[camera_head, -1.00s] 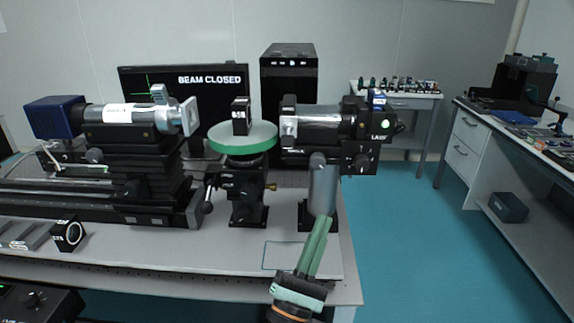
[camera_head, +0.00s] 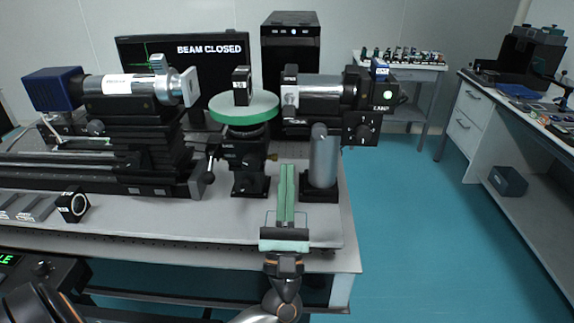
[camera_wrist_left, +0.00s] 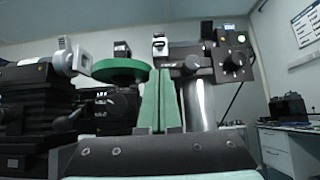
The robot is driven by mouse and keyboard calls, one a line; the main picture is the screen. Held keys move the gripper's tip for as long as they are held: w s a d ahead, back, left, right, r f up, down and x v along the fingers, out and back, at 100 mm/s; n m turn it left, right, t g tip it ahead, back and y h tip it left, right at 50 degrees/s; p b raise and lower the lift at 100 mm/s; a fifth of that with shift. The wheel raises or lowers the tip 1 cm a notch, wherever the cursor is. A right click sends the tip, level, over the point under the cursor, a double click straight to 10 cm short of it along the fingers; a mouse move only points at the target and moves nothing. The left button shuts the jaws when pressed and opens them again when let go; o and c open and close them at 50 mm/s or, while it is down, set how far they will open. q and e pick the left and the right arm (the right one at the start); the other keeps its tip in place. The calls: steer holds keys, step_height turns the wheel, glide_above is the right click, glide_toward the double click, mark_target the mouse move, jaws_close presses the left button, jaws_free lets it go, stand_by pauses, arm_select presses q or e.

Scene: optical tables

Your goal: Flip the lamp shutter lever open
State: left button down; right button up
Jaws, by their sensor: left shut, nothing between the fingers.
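The lamp unit (camera_head: 335,92) is a silver tube with a black housing, held on a grey post (camera_head: 324,160) at the right of the optical table. Its housing (camera_wrist_left: 232,62) also shows in the wrist view, with a green light and a round knob. A small blue-topped piece (camera_head: 380,70) stands on the housing; I cannot tell for sure which part is the shutter lever. The fingers (camera_wrist_left: 162,75) also show in the wrist view. My right gripper is not visible.
A monitor (camera_head: 226,47) reads "BEAM CLOSED". A green-rimmed round stage (camera_head: 243,108) stands left of the lamp, and a camera assembly (camera_head: 125,90) further left. A dark tower (camera_head: 291,38) stands behind. Blue floor (camera_head: 430,230) is clear to the right.

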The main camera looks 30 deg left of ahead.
mark_target(289, 112)
arm_select(q)
steer(key=p+x, duration=0.2)
steer(key=x, duration=0.6)
steer(key=shift+p, duration=0.3)
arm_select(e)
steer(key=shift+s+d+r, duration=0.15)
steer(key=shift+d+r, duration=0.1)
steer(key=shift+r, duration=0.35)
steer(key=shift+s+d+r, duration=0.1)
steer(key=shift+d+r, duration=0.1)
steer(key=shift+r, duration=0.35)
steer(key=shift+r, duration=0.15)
